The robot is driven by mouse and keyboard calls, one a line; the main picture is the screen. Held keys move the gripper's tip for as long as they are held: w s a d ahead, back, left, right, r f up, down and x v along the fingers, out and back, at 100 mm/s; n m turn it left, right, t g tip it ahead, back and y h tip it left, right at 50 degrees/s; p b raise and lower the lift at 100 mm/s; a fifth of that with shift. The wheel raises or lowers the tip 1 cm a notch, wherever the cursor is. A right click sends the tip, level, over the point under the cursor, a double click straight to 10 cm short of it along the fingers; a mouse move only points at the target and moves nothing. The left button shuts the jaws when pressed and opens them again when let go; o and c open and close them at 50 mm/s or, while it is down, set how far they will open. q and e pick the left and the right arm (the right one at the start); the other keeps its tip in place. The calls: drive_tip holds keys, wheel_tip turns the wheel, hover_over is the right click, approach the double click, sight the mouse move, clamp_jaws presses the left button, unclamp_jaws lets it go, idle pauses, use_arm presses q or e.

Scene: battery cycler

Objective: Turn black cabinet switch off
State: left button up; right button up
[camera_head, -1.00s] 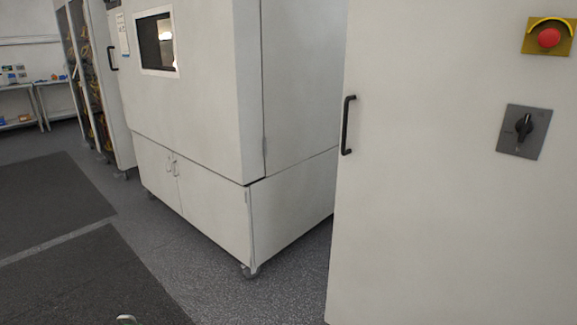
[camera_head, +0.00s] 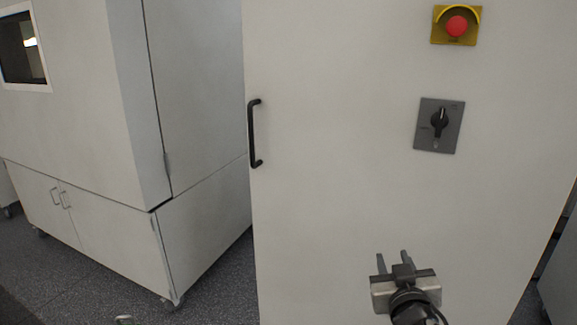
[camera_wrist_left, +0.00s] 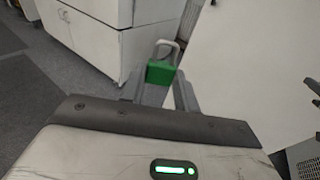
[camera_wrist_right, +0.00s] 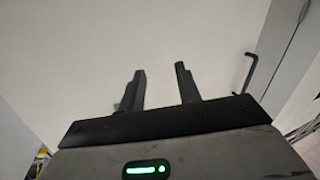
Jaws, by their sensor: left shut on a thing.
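The black switch (camera_head: 439,120) is a rotary knob on a dark grey plate on the pale cabinet front (camera_head: 340,190). Its handle looks roughly upright. My right gripper (camera_head: 392,257) is below the switch, in front of the cabinet and apart from the switch. Its fingers are spread and empty, as the right wrist view (camera_wrist_right: 160,70) also shows. In the left wrist view my left gripper (camera_wrist_left: 158,88) is shut on a green padlock (camera_wrist_left: 161,72) with a metal shackle. In the head view only the shackle tip (camera_head: 124,320) shows at the bottom edge.
A red emergency button (camera_head: 457,26) on a yellow plate sits above the switch. A black door handle (camera_head: 254,133) is on the cabinet's left side. Another pale cabinet on castors (camera_head: 90,120) stands to the left. Dark floor (camera_head: 215,290) lies free between them.

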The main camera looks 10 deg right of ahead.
drive_tip(key=w+d+r+m+t+h, duration=0.1)
drive_tip(key=d+r+h, duration=0.1)
drive_tip(key=r, duration=0.3)
drive_tip(key=w+d+r+m+t+h, duration=0.1)
drive_tip(key=w+d+r, duration=0.1)
drive_tip(key=r, duration=0.3)
drive_tip(key=m+h, duration=0.4)
drive_tip(key=h, duration=0.1)
approach(441, 118)
drive_tip(key=shift+t, duration=0.4)
drive_tip(key=p+x, duration=0.3)
drive_tip(key=x, duration=0.6)
drive_tip(key=shift+d+f, duration=0.15)
drive_tip(key=shift+f, duration=0.05)
drive_tip(key=shift+w+d, duration=0.15)
drive_tip(key=shift+w, duration=0.1)
drive_tip(key=shift+c, duration=0.3)
clamp_jaws()
